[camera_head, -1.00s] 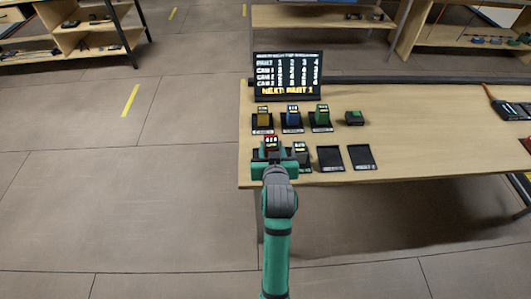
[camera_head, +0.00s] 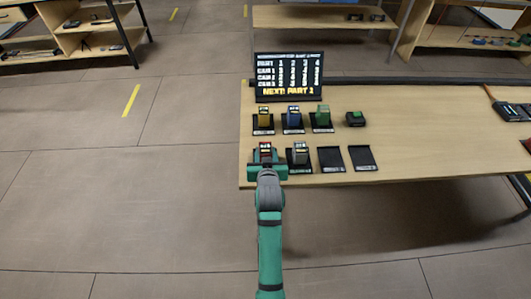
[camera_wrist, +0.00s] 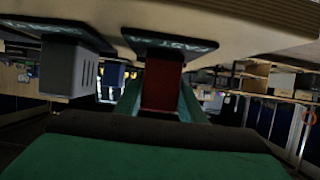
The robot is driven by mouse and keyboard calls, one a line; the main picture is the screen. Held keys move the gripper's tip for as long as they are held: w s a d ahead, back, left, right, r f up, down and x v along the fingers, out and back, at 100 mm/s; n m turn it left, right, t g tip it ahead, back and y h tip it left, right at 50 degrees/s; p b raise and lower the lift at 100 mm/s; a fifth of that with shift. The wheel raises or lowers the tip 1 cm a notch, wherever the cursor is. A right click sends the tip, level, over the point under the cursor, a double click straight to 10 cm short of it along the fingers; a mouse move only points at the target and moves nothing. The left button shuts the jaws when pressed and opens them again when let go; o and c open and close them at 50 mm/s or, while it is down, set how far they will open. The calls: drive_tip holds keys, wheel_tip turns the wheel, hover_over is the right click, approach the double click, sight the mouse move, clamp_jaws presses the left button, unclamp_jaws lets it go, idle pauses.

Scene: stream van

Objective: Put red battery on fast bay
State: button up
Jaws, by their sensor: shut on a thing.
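The red battery (camera_head: 265,146) is upright between the fingers of my gripper (camera_head: 266,160), at the left end of the front row of bays. In the wrist view, which looks upside down, the red battery (camera_wrist: 162,85) sits between the green fingers of my gripper (camera_wrist: 160,104). Its base meets or nearly meets a dark bay plate (camera_wrist: 165,40) whose label seems to begin with "FAST"; I cannot tell whether it is fully seated. In the head view my gripper hides most of this bay.
A grey battery (camera_head: 299,153) stands on the bay just right. Two empty bays (camera_head: 331,159) (camera_head: 362,157) follow. Behind are yellow (camera_head: 264,117), blue (camera_head: 293,117) and green (camera_head: 322,116) batteries, a dark green block (camera_head: 355,118) and a sign (camera_head: 289,77).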

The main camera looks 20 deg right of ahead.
drive_tip(key=o, duration=1.3)
drive_tip(key=shift+f, duration=0.1)
